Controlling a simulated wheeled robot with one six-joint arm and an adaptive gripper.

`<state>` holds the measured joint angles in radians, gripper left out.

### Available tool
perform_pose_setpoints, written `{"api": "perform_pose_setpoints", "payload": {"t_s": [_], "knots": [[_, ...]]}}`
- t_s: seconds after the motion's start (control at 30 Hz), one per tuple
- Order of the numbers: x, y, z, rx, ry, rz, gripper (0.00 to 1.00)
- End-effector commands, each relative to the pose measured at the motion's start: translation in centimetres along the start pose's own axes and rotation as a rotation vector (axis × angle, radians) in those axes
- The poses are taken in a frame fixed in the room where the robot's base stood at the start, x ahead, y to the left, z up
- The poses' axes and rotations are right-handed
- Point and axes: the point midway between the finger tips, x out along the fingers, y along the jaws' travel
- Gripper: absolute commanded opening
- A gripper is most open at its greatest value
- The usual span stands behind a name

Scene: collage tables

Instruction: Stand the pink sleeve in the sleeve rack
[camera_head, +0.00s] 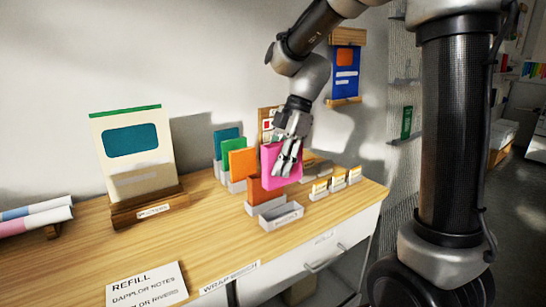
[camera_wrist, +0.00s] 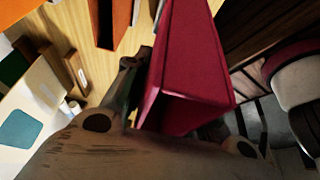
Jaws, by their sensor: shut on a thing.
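The pink sleeve (camera_head: 269,172) is in my gripper (camera_head: 287,166), which is shut on it, above the right part of the bench. In the wrist view the sleeve (camera_wrist: 188,65) is deep pink, with its open hollow end toward the camera. The sleeve rack is a row of pale low holders. Teal (camera_head: 227,140), green (camera_head: 232,150), orange (camera_head: 243,161) and brown-orange (camera_head: 262,192) sleeves stand in it. The front holder (camera_head: 281,217) looks empty. The held sleeve overlaps the rack in the picture; whether it touches anything I cannot tell.
A wooden stand (camera_head: 148,207) holds a tall cream card at left. Small labelled holders (camera_head: 336,184) stand right of the rack. A blue packet (camera_head: 345,72) hangs on the wall. A refill sheet (camera_head: 147,287) lies in front. The bench between stand and rack is clear.

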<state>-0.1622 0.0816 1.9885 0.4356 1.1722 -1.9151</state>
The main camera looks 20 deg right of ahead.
Motion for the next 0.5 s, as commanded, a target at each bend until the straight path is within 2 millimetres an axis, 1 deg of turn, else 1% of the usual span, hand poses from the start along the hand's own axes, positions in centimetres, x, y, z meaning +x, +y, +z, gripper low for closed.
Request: {"api": "perform_pose_setpoints", "payload": {"t_s": [0.17, 0.5], "knots": [[0.8, 0.0, 0.4, 0.001, 0.000, -0.002, 0.02], [3.8, 0.0, 1.6, 0.002, 0.001, -0.002, 0.02]]}}
